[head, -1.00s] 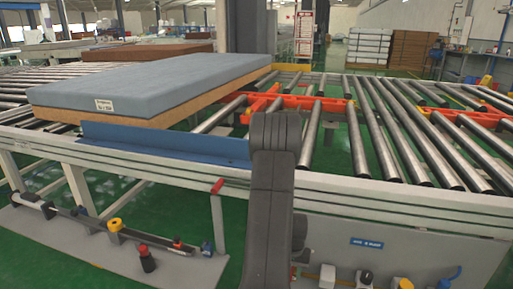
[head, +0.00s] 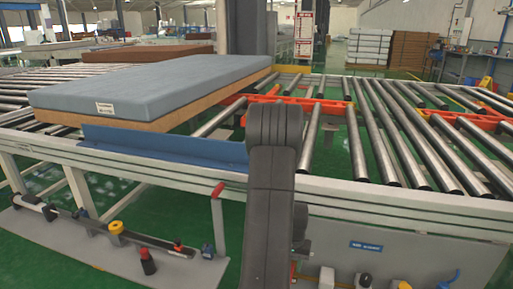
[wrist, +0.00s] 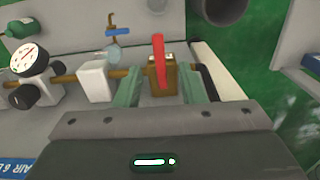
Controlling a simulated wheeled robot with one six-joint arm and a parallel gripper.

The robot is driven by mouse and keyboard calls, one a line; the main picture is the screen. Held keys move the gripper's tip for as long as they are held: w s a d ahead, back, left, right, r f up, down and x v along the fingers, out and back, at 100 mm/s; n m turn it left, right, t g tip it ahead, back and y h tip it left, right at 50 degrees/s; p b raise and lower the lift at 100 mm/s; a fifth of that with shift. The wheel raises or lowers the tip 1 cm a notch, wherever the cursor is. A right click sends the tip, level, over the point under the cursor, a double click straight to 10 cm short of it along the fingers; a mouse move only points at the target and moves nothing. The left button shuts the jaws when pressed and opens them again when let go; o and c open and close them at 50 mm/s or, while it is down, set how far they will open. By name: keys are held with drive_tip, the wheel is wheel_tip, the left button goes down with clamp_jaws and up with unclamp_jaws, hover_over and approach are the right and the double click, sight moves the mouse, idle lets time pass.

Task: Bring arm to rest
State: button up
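My gripper (wrist: 160,92) shows in the wrist view with its two greenish fingers spread apart and nothing held between them. A brass valve with a red handle (wrist: 160,65) appears in the gap, beyond the fingertips; I cannot tell how far off it is. In the head view my dark arm rises in front of the conveyor frame, and it hides the gripper there. A blue-grey mattress (head: 165,82) with a brown side and a white label lies flat on the rollers at left.
The roller conveyor (head: 400,140) has bare rollers at right, with orange parts (head: 300,100) among them. A blue guard plate (head: 165,145) edges its near side. The wrist view shows a pressure gauge (wrist: 24,58), a white block (wrist: 95,80) and a blue-handled valve (wrist: 118,30) around the gripper.

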wheel_tip(320, 180, up, 9)
drive_tip(key=p, duration=0.2)
wheel_tip(320, 180, down, 14)
drive_tip(key=b, duration=0.4)
drive_tip(key=shift+f, duration=0.25)
drive_tip(key=shift+s+d+r+n, duration=0.15)
drive_tip(key=shift+d+n, duration=0.45)
drive_tip(key=shift+n, duration=0.6)
